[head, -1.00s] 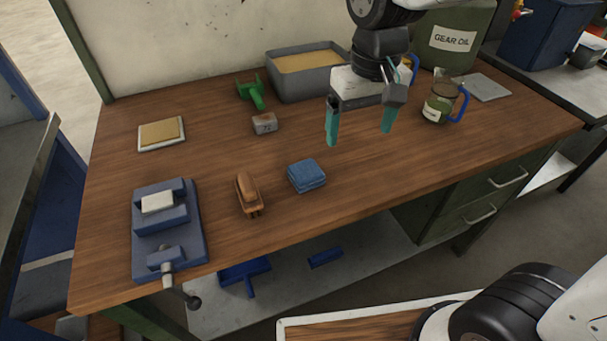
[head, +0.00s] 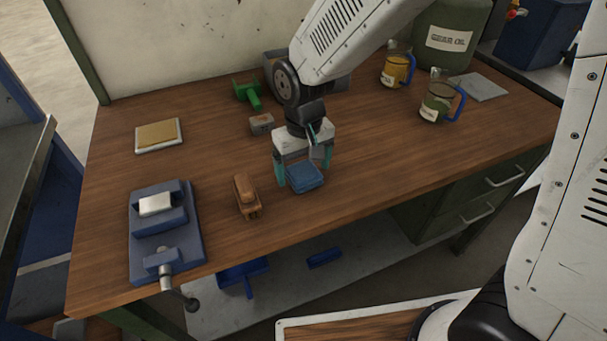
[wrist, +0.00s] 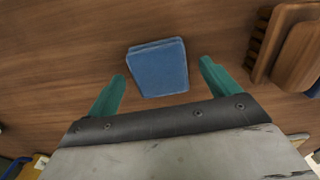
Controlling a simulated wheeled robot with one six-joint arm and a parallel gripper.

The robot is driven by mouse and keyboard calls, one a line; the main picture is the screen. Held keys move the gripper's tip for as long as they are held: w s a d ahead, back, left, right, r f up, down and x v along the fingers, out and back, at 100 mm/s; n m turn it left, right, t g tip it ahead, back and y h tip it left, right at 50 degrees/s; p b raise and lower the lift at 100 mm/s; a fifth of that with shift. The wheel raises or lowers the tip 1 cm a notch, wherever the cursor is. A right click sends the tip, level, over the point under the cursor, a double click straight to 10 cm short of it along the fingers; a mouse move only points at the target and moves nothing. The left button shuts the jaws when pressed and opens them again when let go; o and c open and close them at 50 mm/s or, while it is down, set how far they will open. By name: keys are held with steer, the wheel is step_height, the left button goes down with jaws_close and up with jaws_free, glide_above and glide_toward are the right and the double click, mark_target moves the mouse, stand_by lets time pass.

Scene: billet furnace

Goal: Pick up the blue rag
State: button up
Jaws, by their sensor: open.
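The blue rag (head: 305,177) is a folded square pad lying flat on the wooden workbench, near its front edge. It also shows in the wrist view (wrist: 158,68), just beyond the fingertips and roughly between their lines. My gripper (head: 302,172) is open and empty, with its teal fingers pointing down on either side of the rag in the head view. In the wrist view my gripper (wrist: 162,72) shows both fingers apart, with wood visible between each finger and the rag. Whether the fingertips are level with the rag is hard to tell.
A wooden brush (head: 246,196) lies close left of the rag. A blue vise (head: 165,235) stands further left. Behind are a small metal block (head: 262,124), a green object (head: 247,92) and a grey bin (head: 342,84). Jugs (head: 440,103) stand at the right. Bench right of the rag is clear.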

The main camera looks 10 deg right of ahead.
mark_target(303, 171)
steer(key=shift+f, duration=0.3)
steer(key=c, duration=1.1)
steer(key=shift+o, duration=0.2)
steer(key=shift+r, duration=0.2)
step_height(303, 171, up, 18)
steer(key=shift+f, duration=0.15)
steer(key=shift+o, duration=1.2)
steer(key=shift+c, duration=0.8)
